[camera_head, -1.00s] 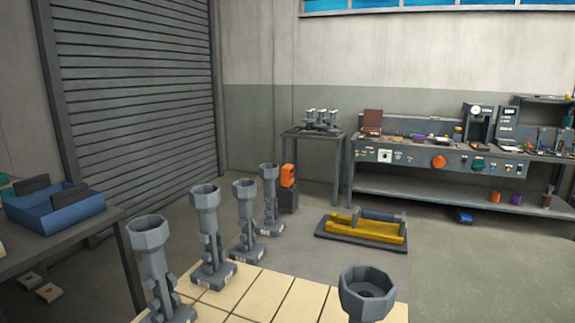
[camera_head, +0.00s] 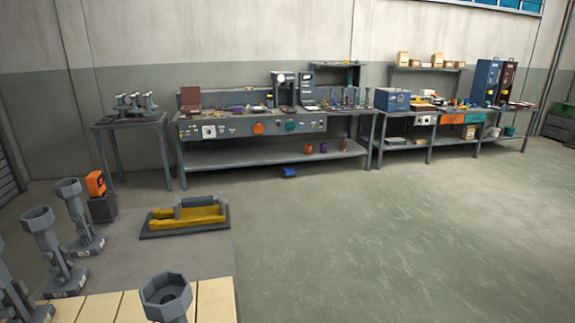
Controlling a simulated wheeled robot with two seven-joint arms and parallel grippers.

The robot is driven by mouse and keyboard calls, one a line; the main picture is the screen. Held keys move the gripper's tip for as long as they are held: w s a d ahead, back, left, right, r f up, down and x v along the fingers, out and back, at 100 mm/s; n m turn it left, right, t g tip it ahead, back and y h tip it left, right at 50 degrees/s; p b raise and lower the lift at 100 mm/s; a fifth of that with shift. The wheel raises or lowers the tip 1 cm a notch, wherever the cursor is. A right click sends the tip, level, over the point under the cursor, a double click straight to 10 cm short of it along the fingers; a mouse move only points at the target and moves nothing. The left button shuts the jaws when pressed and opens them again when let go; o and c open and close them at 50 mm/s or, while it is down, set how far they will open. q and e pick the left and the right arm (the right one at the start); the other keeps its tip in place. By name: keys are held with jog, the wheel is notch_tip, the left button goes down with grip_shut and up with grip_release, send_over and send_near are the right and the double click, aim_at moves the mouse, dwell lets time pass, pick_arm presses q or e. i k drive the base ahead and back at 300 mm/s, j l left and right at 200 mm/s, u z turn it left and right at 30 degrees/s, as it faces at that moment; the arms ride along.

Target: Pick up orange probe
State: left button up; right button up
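An orange block-like device (camera_head: 96,184) sits on a dark grey box (camera_head: 102,208) on the floor at the left, behind the grey stands. An orange round thing (camera_head: 258,128) shows on the front of the long workbench, and a small orange object (camera_head: 308,149) stands on its lower shelf. I cannot tell which of these, if any, is the orange probe. Small items on the bench tops are too small to make out. Neither of my grippers is in view.
Several grey stands with cup-shaped tops (camera_head: 165,292) stand at the lower left around a pale tiled surface (camera_head: 212,300). A yellow fixture (camera_head: 186,217) lies on the floor beyond. Workbenches (camera_head: 270,158) line the back wall. The floor (camera_head: 380,240) at centre and right is clear.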

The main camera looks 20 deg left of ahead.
aim_at(95, 182)
jog(key=i+l, duration=0.15)
jog(key=l, duration=0.25)
jog(key=i+l+u, duration=0.1)
jog(key=l, duration=0.25)
jog(key=i+l, duration=0.25)
jog(key=l, duration=0.15)
jog(key=i+l+u, duration=0.1)
jog(key=l, duration=0.3)
jog(key=i+u, duration=0.25)
jog(key=i, duration=0.25)
jog(key=i+u, duration=0.25)
jog(key=i, duration=0.3)
jog(key=i+l+u, duration=0.15)
jog(key=i+u, duration=0.15)
jog(key=i, duration=0.2)
jog(key=i+u, duration=0.25)
jog(key=i, duration=0.2)
jog(key=i+l+u, duration=0.3)
jog(key=i, duration=0.15)
jog(key=i+l+u, duration=0.25)
jog(key=i, duration=0.15)
jog(key=j, duration=0.1)
